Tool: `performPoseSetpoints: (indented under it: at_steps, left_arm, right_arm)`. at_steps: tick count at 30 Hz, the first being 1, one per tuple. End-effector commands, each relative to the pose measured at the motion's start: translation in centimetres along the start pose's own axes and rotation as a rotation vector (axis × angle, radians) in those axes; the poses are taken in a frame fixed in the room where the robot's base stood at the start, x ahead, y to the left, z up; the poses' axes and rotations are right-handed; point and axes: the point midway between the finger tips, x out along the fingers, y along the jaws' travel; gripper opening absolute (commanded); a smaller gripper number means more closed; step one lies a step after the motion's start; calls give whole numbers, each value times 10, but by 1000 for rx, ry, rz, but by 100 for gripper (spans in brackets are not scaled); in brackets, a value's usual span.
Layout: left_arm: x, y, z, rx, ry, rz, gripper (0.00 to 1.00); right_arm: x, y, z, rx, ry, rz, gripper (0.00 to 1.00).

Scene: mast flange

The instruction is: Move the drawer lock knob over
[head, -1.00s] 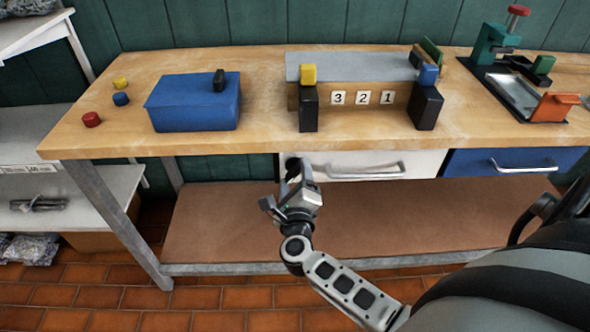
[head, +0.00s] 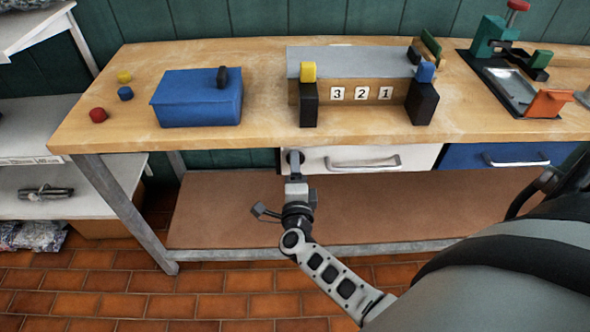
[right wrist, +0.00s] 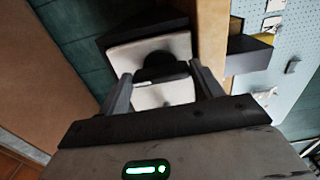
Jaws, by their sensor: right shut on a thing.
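The dark drawer lock knob (head: 294,155) sits at the left end of the white drawer's front (head: 420,157), just under the bench top. My right gripper (head: 295,168) has its fingers at the knob and is shut on it. In the right wrist view, the dark round knob (right wrist: 160,66) lies between the fingertips of my right gripper (right wrist: 160,82). The fingers partly hide the knob, so its exact turn or slide position is unclear. The white drawer looks closed. My left gripper is not in view.
A metal handle (head: 363,163) lies right of the knob, and a blue drawer (head: 470,158) is further right. The wooden bench top (head: 260,137) overhangs closely above. A brown lower shelf (head: 400,215) lies below, with free room above it. A blue box (head: 197,105) stands on the bench.

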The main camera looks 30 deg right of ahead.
Motion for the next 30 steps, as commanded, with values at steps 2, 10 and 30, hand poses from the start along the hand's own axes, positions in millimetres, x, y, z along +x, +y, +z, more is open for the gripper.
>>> performPoseSetpoints:
  at_steps: [2, 10, 30]
  left_arm:
    - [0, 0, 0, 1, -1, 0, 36]
    - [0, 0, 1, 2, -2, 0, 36]
    - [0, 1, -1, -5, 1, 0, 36]
  right_arm:
    - [0, 0, 0, -8, 0, 0, 43]
    - [0, 0, 0, -13, -1, 0, 43]
    - [-6, 0, 4, -10, -3, 1, 87]
